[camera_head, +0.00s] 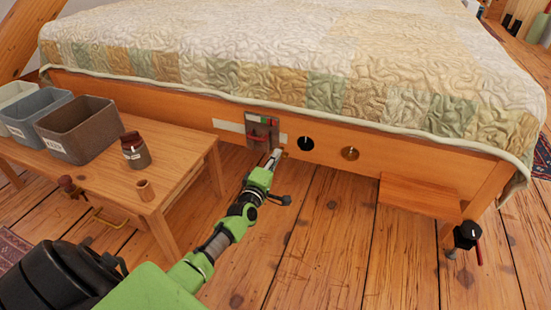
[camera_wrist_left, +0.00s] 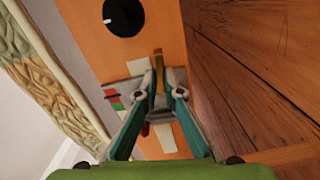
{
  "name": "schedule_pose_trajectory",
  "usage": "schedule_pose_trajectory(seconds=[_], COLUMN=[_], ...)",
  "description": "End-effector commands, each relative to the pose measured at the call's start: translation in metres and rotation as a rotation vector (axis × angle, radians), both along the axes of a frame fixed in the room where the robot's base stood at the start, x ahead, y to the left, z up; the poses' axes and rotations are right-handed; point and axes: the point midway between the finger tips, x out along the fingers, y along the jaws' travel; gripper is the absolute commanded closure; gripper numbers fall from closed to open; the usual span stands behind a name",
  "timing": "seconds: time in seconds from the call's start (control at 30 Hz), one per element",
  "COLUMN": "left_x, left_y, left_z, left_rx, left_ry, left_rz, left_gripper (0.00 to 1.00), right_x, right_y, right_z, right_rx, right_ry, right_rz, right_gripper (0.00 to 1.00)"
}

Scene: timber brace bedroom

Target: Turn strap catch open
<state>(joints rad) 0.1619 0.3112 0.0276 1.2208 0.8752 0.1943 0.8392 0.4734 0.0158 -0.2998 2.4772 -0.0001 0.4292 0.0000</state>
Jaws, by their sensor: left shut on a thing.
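The strap catch (camera_head: 262,128) is a small grey plate with red parts, mounted on the wooden bed rail between pale strips. My left gripper (camera_head: 275,157) reaches up to its lower right edge. In the left wrist view, the fingers of my left gripper (camera_wrist_left: 167,93) are closed in on a narrow brass-coloured tab (camera_wrist_left: 158,66) in front of the grey plate (camera_wrist_left: 177,78). The fingers hide part of the catch, so its exact turn is hard to tell. My right gripper is not in view.
A black round knob (camera_head: 306,143) and a brass round fitting (camera_head: 350,153) sit on the rail to the right. A low wooden table (camera_head: 185,172) with bins (camera_head: 80,128) and a jar (camera_head: 135,152) stands left. Floor (camera_head: 320,240) in front is clear.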

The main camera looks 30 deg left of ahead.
Motion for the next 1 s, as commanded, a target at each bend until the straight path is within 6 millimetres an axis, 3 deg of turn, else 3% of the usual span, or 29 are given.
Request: schedule_pose_trajectory(seconds=[0.47,0.5,0.53,1.0], left_x=[-0.0006,-0.0006,-0.0006,-0.0071], left_y=[0.0003,0.0003,0.0003,-0.0025], left_z=[-0.0013,-0.0013,-0.0013,-0.0021], left_rx=[-0.014,-0.014,-0.014,-0.014], left_ry=[0.000,0.000,0.000,0.000], left_rz=[0.001,0.001,0.001,0.000], left_gripper=[1.00,0.81,0.75,0.75], right_x=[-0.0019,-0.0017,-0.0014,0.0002], right_y=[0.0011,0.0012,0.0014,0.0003], right_z=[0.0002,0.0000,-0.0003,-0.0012], right_rx=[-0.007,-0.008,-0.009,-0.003], right_ry=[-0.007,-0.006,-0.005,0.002], right_rz=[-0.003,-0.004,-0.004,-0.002], right_gripper=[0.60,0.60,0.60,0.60])
